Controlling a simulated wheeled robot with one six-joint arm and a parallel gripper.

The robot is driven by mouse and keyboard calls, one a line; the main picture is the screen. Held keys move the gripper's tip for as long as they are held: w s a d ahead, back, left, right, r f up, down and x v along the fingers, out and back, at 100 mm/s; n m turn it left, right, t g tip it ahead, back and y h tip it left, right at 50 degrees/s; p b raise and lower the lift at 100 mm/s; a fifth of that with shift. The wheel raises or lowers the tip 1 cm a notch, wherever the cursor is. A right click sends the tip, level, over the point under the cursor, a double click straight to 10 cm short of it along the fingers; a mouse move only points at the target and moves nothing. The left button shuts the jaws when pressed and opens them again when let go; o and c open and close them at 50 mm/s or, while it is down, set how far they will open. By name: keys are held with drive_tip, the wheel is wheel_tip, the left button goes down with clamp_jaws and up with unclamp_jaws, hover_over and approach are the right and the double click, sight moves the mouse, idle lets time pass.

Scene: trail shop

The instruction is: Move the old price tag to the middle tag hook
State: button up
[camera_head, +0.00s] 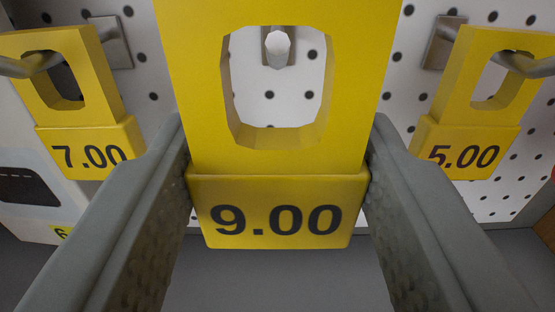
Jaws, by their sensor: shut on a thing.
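A yellow price tag marked 9.00 (278,210) is held between the two fingers of my gripper (279,190), close to the camera. The tag is upright, and its upper part has a large window. Through that window the end of a metal hook, the middle tag hook (278,47), shows on the pegboard behind, seen end-on near the top. The hook appears bare, apart from the tag in front of it. The tag's top edge is out of the picture. Which tag is the old one I cannot tell from its looks alone.
A yellow 7.00 tag (90,150) hangs on a left hook (32,63), and a yellow 5.00 tag (465,155) hangs on a right hook (540,67). Both flank my gripper closely. A white perforated board (398,100) stands behind. A pale panel or package (30,170) is at lower left.

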drive_tip(key=shift+w, duration=0.15)
drive_tip(key=shift+w, duration=1.5)
drive_tip(key=shift+w, duration=0.2)
drive_tip(key=shift+w+f, duration=0.2)
drive_tip(key=shift+w, duration=0.25)
drive_tip(key=shift+f, duration=0.4)
idle(0.3)
drive_tip(key=o, duration=1)
